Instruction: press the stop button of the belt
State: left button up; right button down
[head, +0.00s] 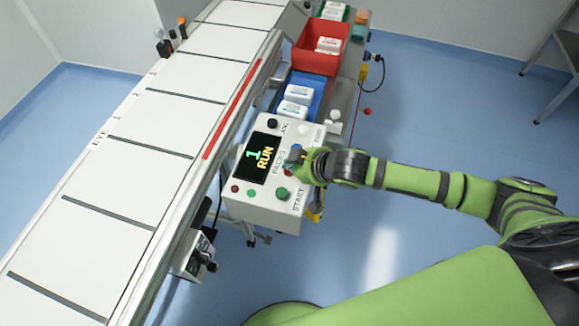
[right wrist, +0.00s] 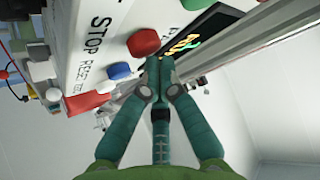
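The belt's control box (head: 243,207) is a light panel with a dark display reading "1 RUN" (head: 260,158). In the right wrist view the red stop button (right wrist: 143,43) stands out from the panel beside the word STOP, with a blue button (right wrist: 120,71) by the word RESET. My right gripper (right wrist: 157,65) is shut and empty, its fingertips close to the red button; I cannot tell whether they touch it. In the head view the right gripper (head: 302,163) reaches over the panel and covers most of the stop button. My left gripper is not in view.
A green START button (head: 282,193) sits near the panel's front edge. The white belt (head: 150,135) runs along the left. Behind the box are a blue bin (head: 318,84) and a red bin (head: 325,61) with white packs. Open blue floor lies to the right.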

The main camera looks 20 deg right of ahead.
jog(key=shift+f, duration=0.65)
dwell(0.8)
jog(key=shift+r, duration=0.1)
jog(key=shift+r+p, duration=0.95)
notch_tip(320, 180, up, 5)
jog(key=p, duration=0.5)
jog(key=shift+r+p, duration=0.1)
jog(key=shift+p, duration=0.3)
